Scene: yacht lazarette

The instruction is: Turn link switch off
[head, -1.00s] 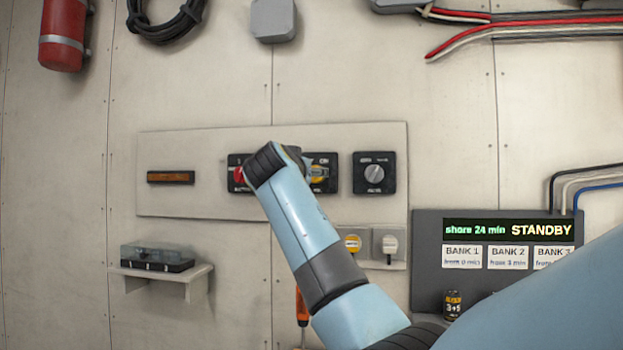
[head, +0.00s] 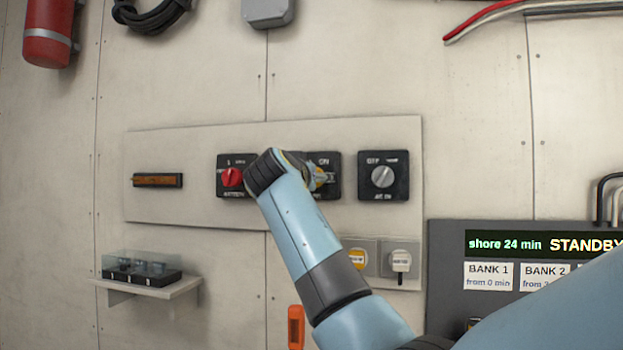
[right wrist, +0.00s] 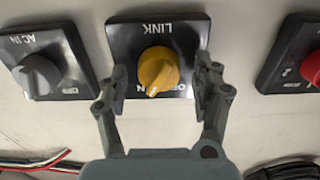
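The link switch is a black square plate labelled LINK with a yellow knob. In the right wrist view it appears upside down, with its yellow knob (right wrist: 158,70) between my gripper's fingers. My right gripper (right wrist: 162,76) is open, with a gap on each side of the knob. My left gripper is not in view.
The red-knobbed battery switch (head: 232,177) is left of the link switch and the grey-knobbed AC IN switch (head: 383,177) right, all on one wall panel. A small shelf (head: 150,287) is lower left. A display box (head: 450,260) reading STANDBY is lower right.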

